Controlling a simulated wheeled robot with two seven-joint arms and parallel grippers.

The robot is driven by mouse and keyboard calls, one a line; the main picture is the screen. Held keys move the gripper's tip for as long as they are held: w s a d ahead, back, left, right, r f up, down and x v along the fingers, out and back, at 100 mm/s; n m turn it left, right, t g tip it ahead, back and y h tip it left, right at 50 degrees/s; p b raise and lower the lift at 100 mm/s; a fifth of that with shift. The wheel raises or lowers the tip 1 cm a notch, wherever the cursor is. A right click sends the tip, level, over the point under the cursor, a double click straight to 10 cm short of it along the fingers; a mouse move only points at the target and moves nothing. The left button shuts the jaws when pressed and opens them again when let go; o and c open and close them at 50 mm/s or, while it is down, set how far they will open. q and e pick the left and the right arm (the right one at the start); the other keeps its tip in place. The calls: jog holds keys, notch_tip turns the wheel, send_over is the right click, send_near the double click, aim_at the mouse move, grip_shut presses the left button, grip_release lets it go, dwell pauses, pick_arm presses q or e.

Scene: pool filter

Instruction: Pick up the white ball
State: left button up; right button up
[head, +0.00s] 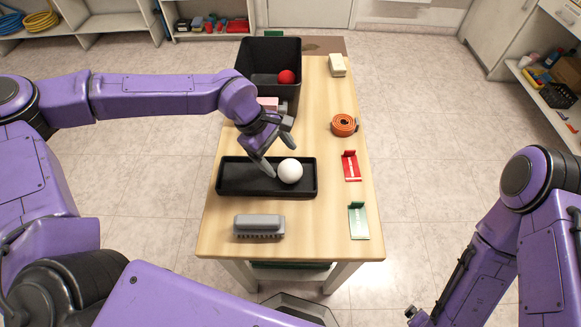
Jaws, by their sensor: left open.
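The white ball (290,171) sits in the right half of a shallow black tray (231,187) on the wooden table. My left gripper (277,159) is open and reaches down over the tray. One finger points into the tray just left of the ball, and the other is above and behind the ball. Whether a finger touches the ball I cannot tell. My right arm is at the lower right, off the table. Its gripper is at most partly seen at the bottom edge, and its jaws do not show.
A black bin (268,56) holding a red ball (287,77) stands at the table's far end. A grey brush (259,226) lies in front of the tray. An orange strap roll (344,125), red holder (351,166), green holder (358,221) and cream block (337,65) line the right side.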

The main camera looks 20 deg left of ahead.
aim_at(287, 163)
pick_arm(q)
jog(key=x, duration=0.4)
jog(key=shift+w+d+f+p, duration=0.1)
jog(key=shift+d+f+p, duration=0.05)
jog(key=shift+f+p, duration=0.25)
jog(key=shift+d+f, duration=0.2)
jog(key=shift+f, duration=0.05)
jog(key=c, duration=0.8)
jog(key=shift+r, duration=0.55)
jog(key=s+a+r, duration=0.2)
jog(key=a+r, duration=0.2)
jog(key=s+a+r+b, duration=0.1)
jog(key=s+a+r, duration=0.2)
jog(key=a+r, duration=0.1)
jog(key=s+a+r+b, duration=0.1)
jog(key=s+a+r, duration=0.1)
jog(key=a+r, duration=0.2)
jog(key=shift+s+a, duration=0.1)
jog(key=shift+s, duration=0.05)
